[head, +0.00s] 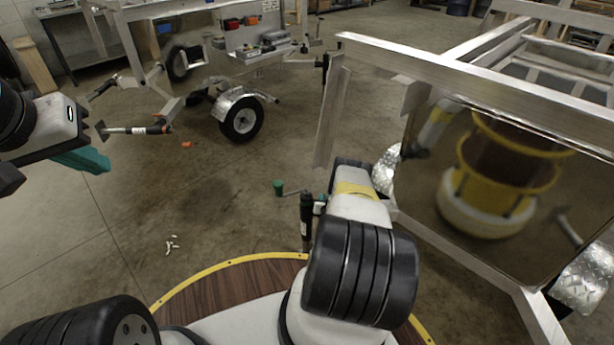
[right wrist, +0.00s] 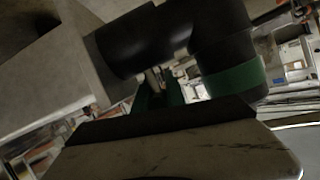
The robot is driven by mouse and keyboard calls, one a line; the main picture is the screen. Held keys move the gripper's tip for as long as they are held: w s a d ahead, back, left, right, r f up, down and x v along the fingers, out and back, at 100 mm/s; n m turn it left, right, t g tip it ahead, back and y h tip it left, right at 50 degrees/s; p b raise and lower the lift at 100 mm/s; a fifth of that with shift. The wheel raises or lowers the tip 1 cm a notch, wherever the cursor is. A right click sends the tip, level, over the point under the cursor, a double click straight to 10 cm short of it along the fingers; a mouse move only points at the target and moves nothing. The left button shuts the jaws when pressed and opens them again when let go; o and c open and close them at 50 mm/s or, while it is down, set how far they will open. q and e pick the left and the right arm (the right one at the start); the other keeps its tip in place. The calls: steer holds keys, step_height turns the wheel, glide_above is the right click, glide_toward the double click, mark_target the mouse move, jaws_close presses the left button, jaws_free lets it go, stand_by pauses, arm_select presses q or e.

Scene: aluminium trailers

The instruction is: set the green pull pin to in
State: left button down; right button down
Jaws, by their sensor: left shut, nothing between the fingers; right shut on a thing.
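The black jack (head: 306,222) stands upright beside the trailer frame, with a green-ended crank (head: 278,188) reaching out to its left. In the right wrist view its black tubes show close up, with a green band (right wrist: 236,80). My right gripper (right wrist: 157,88) is at the jack, its green fingers shut on a small part, the green pull pin, which is mostly hidden by the fingers and in shadow. How far in the pin sits cannot be told. In the head view my right arm hides most of that gripper. My left gripper (head: 88,160) is shut and empty, far left, above the floor.
The near trailer's aluminium frame (head: 460,75) and shiny panel (head: 500,190) fill the right side, close to my right arm. Another trailer with a wheel (head: 241,118) stands behind. Small white pieces (head: 172,244) lie on the floor. The left-middle floor is mostly clear.

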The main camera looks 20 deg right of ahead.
steer(key=shift+s+f, duration=0.15)
steer(key=shift+f, duration=0.05)
steer(key=c, duration=1.4)
jaws_free()
steer(key=shift+r, duration=0.1)
